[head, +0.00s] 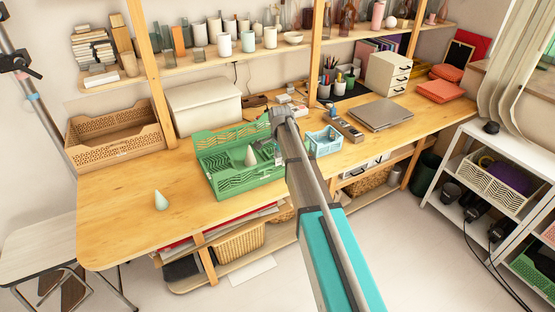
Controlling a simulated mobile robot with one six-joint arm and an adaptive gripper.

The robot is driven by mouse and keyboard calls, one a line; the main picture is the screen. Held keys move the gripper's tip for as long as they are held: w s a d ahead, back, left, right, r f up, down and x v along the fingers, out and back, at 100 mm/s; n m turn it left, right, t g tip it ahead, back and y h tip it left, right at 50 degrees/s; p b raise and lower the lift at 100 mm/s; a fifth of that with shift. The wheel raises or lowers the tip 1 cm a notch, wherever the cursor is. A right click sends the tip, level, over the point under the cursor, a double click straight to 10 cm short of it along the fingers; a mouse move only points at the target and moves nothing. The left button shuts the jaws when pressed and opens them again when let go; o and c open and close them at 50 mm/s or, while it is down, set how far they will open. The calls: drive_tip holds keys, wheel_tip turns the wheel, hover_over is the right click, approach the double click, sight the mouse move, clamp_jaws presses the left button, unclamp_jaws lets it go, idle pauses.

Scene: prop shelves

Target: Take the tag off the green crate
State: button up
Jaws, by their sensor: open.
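The green crate (230,188) stands on the wooden table, left of my arm. A pale pointed object (251,156) is inside the crate, towards its right side. I cannot make out a tag on the crate; part of the crate's right end is hidden behind my arm and gripper. My gripper (267,150) is small in the picture, over or beside the crate's right end, and is open. I see nothing between its fingers. I cannot tell whether it touches the crate.
A pale green teardrop-shaped object (161,202) stands on the bare table to the left. A blue basket (324,143) is close to the right of my arm. A tan crate (115,140) and a white box (204,104) stand behind. A laptop (381,114) lies further right.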

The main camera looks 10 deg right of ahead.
clamp_jaws()
idle(0.4)
drive_tip(key=shift+w+r, duration=0.2)
drive_tip(key=shift+w, duration=0.05)
idle(0.9)
drive_tip(key=shift+s+r+p, duration=0.15)
drive_tip(key=shift+r+p, duration=0.15)
drive_tip(key=shift+p, duration=0.2)
idle(0.5)
drive_tip(key=shift+r, duration=0.15)
idle(0.3)
drive_tip(key=shift+r+p, duration=1.3)
drive_tip(key=shift+p, duration=0.1)
drive_tip(key=shift+r, duration=0.15)
drive_tip(key=shift+r+p, duration=1.15)
drive_tip(key=shift+p, duration=0.15)
